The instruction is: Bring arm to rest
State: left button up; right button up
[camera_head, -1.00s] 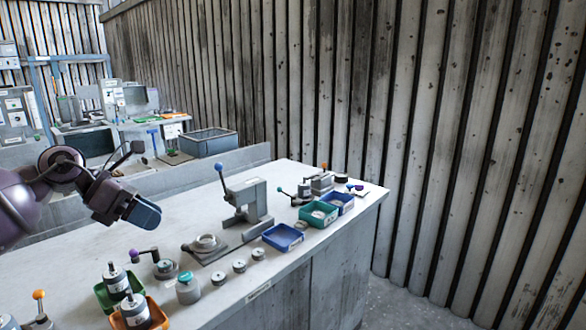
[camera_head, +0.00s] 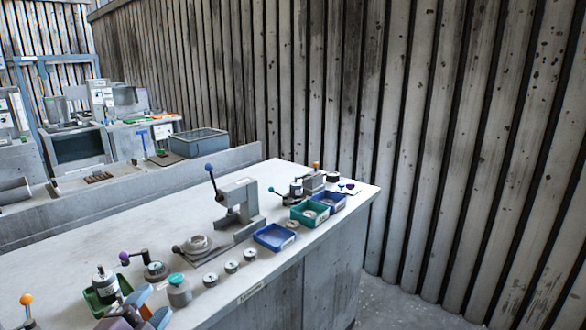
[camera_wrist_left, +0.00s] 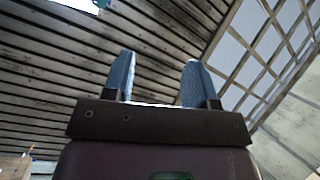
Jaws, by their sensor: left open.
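My left gripper (camera_head: 149,306) shows at the bottom edge of the head view, in front of the workbench's near side. Its two blue fingers are spread, with nothing seen between them. In the left wrist view my left gripper (camera_wrist_left: 158,80) is open and empty, pointing up toward the slatted wall and the roof windows. The gripper and wrist cover part of the near trays in the head view. My right gripper is not in view.
The workbench (camera_head: 130,226) carries a lever press (camera_head: 238,203), a blue tray (camera_head: 275,237), a green tray (camera_head: 310,213) and several small round parts. A green tray with a motor-like part (camera_head: 105,283) stands close to my left gripper. The bench's left middle surface is bare.

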pick_arm(q)
jog(key=s+a+f+n+g+y, duration=0.3)
jog(key=s+f+n+g+y, duration=0.2)
jog(key=s+f+n, duration=0.35)
jog(key=s+d+f+n+g+h, duration=0.1)
jog(key=s+f+n+g, duration=0.3)
jog(key=s, duration=0.7)
jog(key=s+f+n+g, duration=0.3)
jog(key=s+f+g, duration=0.3)
jog(key=s, duration=0.4)
jog(key=w+f+m+t+b, duration=0.1)
jog(key=w+f+t+b, duration=0.1)
jog(key=w+f+t, duration=0.5)
notch_tip(320, 180, down, 3)
jog(key=shift+w+d+h, duration=0.35)
jog(key=shift+w+h, duration=0.05)
jog(key=shift+w, duration=0.05)
